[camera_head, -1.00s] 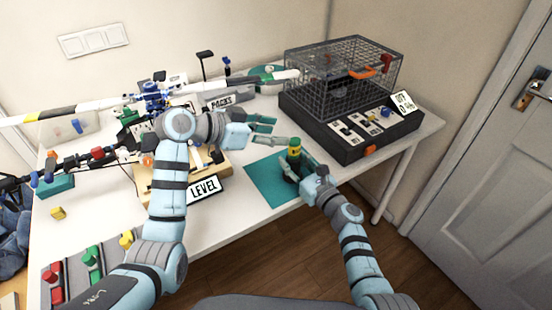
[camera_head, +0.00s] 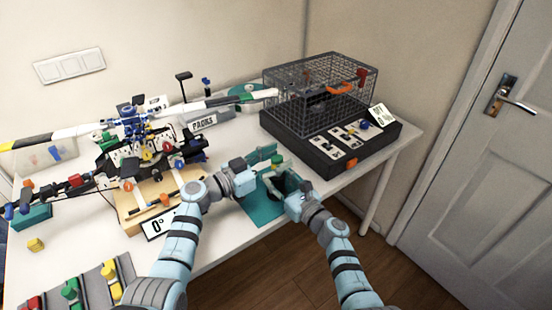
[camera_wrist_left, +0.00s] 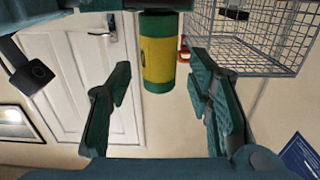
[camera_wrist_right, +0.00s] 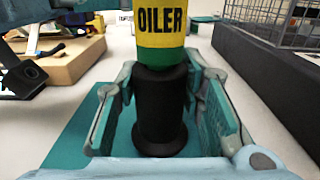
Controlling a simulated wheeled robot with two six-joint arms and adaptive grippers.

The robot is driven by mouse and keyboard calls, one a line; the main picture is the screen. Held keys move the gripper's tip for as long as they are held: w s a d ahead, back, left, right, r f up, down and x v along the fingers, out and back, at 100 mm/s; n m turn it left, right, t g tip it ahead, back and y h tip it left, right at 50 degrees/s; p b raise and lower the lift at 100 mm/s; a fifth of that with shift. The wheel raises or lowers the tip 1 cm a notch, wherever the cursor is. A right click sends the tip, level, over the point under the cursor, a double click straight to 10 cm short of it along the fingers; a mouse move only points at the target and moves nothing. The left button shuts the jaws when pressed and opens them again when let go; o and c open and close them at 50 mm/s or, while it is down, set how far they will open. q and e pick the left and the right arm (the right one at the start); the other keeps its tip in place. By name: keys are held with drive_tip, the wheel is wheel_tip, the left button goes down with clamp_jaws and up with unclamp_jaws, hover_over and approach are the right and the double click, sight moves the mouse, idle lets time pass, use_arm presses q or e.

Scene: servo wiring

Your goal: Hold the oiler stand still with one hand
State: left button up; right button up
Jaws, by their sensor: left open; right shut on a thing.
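The oiler (camera_wrist_right: 158,35), a yellow bottle with green bands, stands upright in the black oiler stand (camera_wrist_right: 160,115). My right gripper (camera_wrist_right: 163,108) is shut around the stand, one finger on each side, over the teal mat (camera_wrist_right: 65,140). In the head view the oiler's green top (camera_head: 277,159) shows between my two grippers, and the stand is mostly hidden. My left gripper (camera_head: 264,166) is open beside the oiler, on its left. In the left wrist view the oiler (camera_wrist_left: 158,55) lies ahead, between the lines of the two open fingers, not gripped.
A wire cage on a black base (camera_head: 320,150) stands right of the mat. A helicopter rotor rig (camera_head: 140,135) on a wooden board (camera_head: 125,212) fills the left. Colored switches (camera_head: 75,288) lie front left. The door (camera_head: 460,150) is beyond the table's right side.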

use_arm(q)
drive_tip(key=shift+w+d, duration=0.15)
drive_tip(key=shift+d, duration=0.1)
clamp_jaws()
drive_tip(key=c, duration=0.8)
unclamp_jaws()
drive_tip(key=shift+c, duration=0.2)
clamp_jaws()
drive_tip(key=shift+r, duration=0.25)
drive_tip(key=shift+r, duration=1.2)
drive_tip(key=shift+r, duration=0.1)
drive_tip(key=shift+r, duration=2)
